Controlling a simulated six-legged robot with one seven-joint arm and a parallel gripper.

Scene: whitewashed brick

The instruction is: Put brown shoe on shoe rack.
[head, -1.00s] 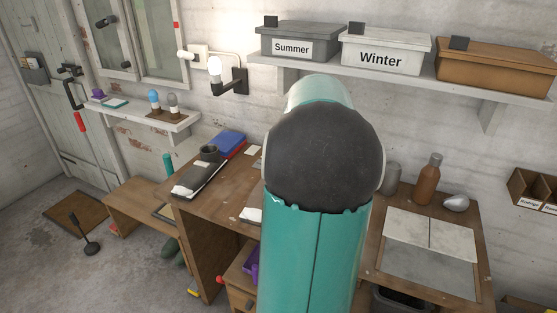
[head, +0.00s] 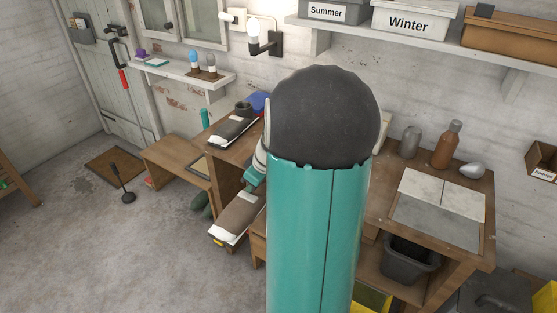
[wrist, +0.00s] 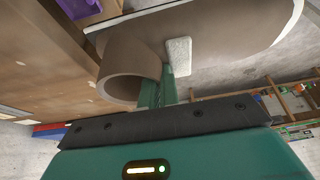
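A brown shoe (head: 238,217) with a pale sole hangs in the air left of my arm in the head view. My gripper (head: 251,180) is above it and partly hidden by my arm. In the wrist view the shoe (wrist: 225,30) fills the top, with its round collar (wrist: 130,77) near the camera. My gripper's teal fingers (wrist: 158,92) are closed together on the collar's edge, beside a whitish tab. A wooden frame (head: 16,182) is cut off at the left edge; I cannot tell whether it is the shoe rack.
A dark shoe (head: 234,131) lies on the desk. Boxes line the wall shelf (head: 445,45). The left floor is mostly clear.

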